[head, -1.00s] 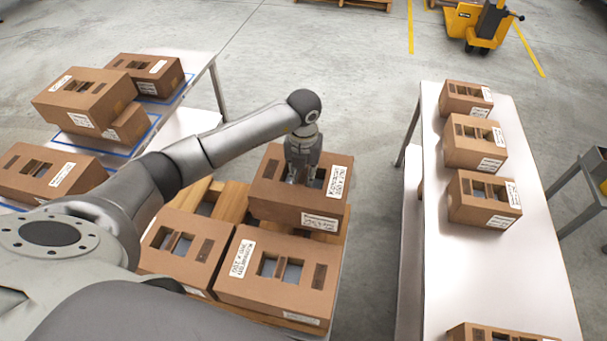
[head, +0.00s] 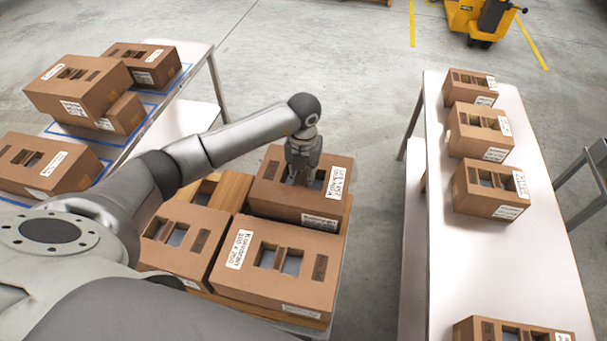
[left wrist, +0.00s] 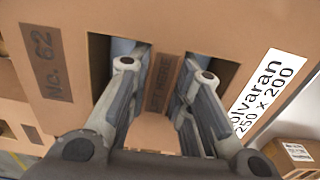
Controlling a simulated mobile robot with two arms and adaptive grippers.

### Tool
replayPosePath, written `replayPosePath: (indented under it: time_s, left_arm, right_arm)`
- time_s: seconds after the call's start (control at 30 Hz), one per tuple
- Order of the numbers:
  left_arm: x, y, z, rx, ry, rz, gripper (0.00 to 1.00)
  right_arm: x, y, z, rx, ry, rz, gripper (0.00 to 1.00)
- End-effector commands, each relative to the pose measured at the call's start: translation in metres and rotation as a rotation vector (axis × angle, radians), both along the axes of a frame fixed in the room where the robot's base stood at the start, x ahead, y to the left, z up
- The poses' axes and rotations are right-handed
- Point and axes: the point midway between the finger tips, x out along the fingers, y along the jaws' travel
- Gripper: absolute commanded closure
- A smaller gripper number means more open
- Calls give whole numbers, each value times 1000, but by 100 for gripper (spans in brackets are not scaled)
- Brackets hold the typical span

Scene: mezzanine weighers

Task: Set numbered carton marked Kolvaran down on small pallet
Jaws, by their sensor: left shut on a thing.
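The numbered carton (head: 275,203) is brown, with two top openings and a white label. In the left wrist view the same carton (left wrist: 215,35) shows "No. 62" and a partly hidden label ending "olvaran 250 x 200". My left gripper (head: 300,180) is shut on the strip between its openings; the fingers (left wrist: 160,85) reach into both. The carton is level over the back right of the small wooden pallet (head: 232,190). Its underside is hidden, so I cannot tell whether it touches the boards. My right gripper is out of view.
On the pallet, a front carton (head: 275,265), also labelled Kolvaran, and a left carton (head: 178,238) stand close by. A bare pallet patch lies left of the held carton. Tables with cartons stand left (head: 185,95) and right (head: 440,240). A yellow truck (head: 478,18) is behind.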

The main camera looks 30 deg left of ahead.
Motion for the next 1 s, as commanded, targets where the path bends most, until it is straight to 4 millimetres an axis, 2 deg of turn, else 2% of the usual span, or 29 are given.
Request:
replayPosePath:
  time_s: [0.7,1.0]
  left_arm:
    - [1,0,-50,-1,-1,0,100]
    - [1,0,-56,-1,-2,0,100]
  right_arm:
    - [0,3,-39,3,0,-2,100]
    - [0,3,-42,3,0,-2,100]
